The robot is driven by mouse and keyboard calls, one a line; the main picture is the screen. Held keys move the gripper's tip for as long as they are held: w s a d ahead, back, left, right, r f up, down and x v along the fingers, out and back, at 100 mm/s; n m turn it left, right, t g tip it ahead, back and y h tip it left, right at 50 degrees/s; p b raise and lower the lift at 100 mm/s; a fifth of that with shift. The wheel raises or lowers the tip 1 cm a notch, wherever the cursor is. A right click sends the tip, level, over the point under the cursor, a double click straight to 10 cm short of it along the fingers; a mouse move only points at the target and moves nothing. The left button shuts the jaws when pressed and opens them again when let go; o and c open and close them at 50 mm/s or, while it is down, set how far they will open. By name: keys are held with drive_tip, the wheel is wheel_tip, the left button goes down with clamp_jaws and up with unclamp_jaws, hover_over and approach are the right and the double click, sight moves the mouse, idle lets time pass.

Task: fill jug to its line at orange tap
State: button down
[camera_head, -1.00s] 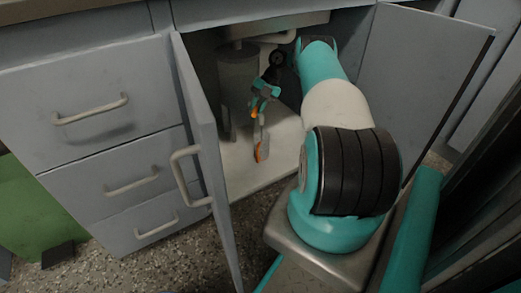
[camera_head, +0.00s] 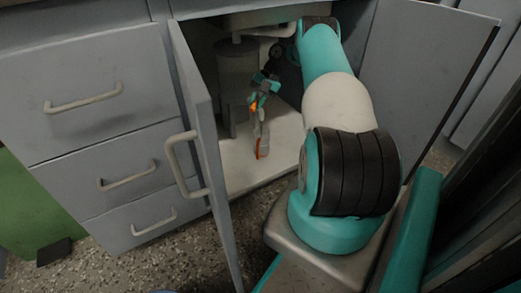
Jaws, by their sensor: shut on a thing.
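My gripper (camera_head: 260,112) is inside the open cabinet under the sink, small and far off in the picture. It is shut on a slim grey and orange thing (camera_head: 262,138) that points down toward the cabinet floor. I cannot tell what this thing is, or whether its lower orange end touches the floor. An orange patch also shows beside the jaws. I cannot make out a jug with a line, or an orange tap as such.
A grey cylinder (camera_head: 237,72) stands behind the gripper under the sink basin and a white pipe. The open left door (camera_head: 205,150) and right door (camera_head: 425,75) flank my arm. The pale cabinet floor (camera_head: 240,172) is mostly clear. A green bin (camera_head: 25,205) stands far left.

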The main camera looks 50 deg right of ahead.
drive_tip(key=shift+w+a+f+m+t+b, duration=0.15)
drive_tip(key=shift+f+m+t+b, duration=0.25)
drive_tip(key=shift+b, duration=0.7)
drive_tip(key=shift+w+r+m+h+b, duration=0.15)
drive_tip(key=shift+r+m+h+b, duration=0.15)
drive_tip(key=shift+m+h+b, duration=0.15)
drive_tip(key=shift+w+a+f+m+t+b, duration=0.1)
drive_tip(key=shift+w+m+t+b, duration=0.1)
drive_tip(key=shift+m+t+b, duration=0.35)
drive_tip(key=shift+w+a+m+h+b, duration=0.15)
drive_tip(key=shift+m+h+b, duration=0.1)
drive_tip(key=shift+m+b, duration=0.25)
drive_tip(key=m+h, duration=0.1)
drive_tip(key=m, duration=0.1)
drive_tip(key=w+m+t+h, duration=0.1)
drive_tip(key=m, duration=0.1)
drive_tip(key=w+m+t+h, duration=0.1)
drive_tip(key=m, duration=0.1)
drive_tip(key=shift+r+m, duration=0.25)
drive_tip(key=shift+m, duration=0.05)
drive_tip(key=shift+w, duration=0.1)
